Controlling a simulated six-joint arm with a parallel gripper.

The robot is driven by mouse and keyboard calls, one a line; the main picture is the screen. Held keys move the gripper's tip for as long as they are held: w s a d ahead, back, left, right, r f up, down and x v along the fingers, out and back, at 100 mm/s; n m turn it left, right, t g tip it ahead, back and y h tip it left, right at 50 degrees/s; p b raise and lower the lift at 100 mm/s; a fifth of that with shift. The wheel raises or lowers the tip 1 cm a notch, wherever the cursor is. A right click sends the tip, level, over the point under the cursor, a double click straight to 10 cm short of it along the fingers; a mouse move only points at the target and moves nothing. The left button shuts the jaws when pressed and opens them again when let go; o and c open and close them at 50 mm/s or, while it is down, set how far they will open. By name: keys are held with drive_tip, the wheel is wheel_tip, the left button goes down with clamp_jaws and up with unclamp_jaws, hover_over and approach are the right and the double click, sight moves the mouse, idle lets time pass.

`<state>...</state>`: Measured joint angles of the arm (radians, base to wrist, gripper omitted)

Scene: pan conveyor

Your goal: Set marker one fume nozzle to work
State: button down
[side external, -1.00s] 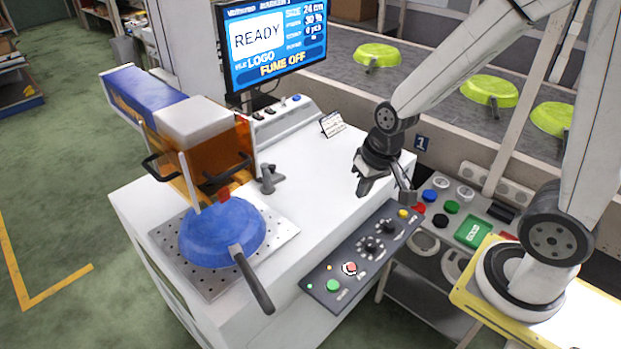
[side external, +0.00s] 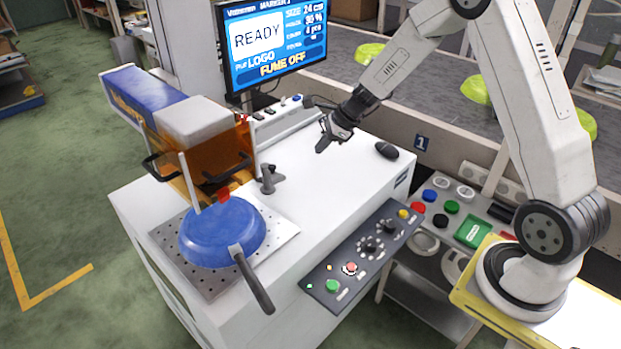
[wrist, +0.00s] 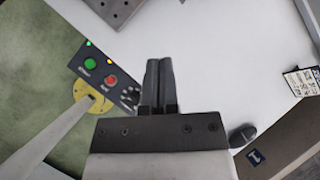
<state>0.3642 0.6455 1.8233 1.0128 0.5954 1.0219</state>
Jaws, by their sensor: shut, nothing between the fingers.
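The marker machine (side external: 150,100) has a blue and orange head over a blue pan (side external: 215,238), which lies upside down on a perforated plate. A small dark grey fitting (side external: 267,180), perhaps the fume nozzle, stands on the white top right of the head, tilted. The monitor (side external: 275,45) reads READY and FUME OFF. My gripper (side external: 324,146) is above the white top, right of the fitting and apart from it. In the wrist view my gripper (wrist: 160,64) has its fingers together and empty. The fitting is not visible there.
The control panel (side external: 362,255) with buttons and knobs lies along the front edge. A black mouse (side external: 387,150) sits near the right edge. A small card (wrist: 302,82) shows in the wrist view. Green pans (side external: 476,90) are on the conveyor behind. The white top between is clear.

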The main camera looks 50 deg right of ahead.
drive_tip(key=w+d+m, duration=0.1)
drive_tip(key=w+d+m+t, duration=0.1)
drive_tip(key=m, duration=0.1)
drive_tip(key=shift+w+d+f, duration=0.35)
drive_tip(key=shift+w+d, duration=0.05)
drive_tip(key=shift+f, duration=0.1)
approach(282, 176)
wheel_tip(282, 176, down, 3)
drive_tip(key=w, duration=0.2)
drive_tip(key=shift+w+a+f, duration=0.15)
drive_tip(key=shift+w+a, duration=0.25)
drive_tip(key=shift+w, duration=0.15)
drive_tip(key=shift+w+a+f, duration=0.15)
drive_tip(key=shift+w+a, duration=0.25)
drive_tip(key=shift+w, duration=0.2)
drive_tip(key=shift+w+a+f, duration=0.1)
drive_tip(key=shift+w+a, duration=0.25)
drive_tip(key=shift+w, duration=0.2)
drive_tip(key=shift+a+m+t+h, duration=0.3)
drive_tip(key=shift+a+m, duration=0.2)
drive_tip(key=shift+m, duration=0.5)
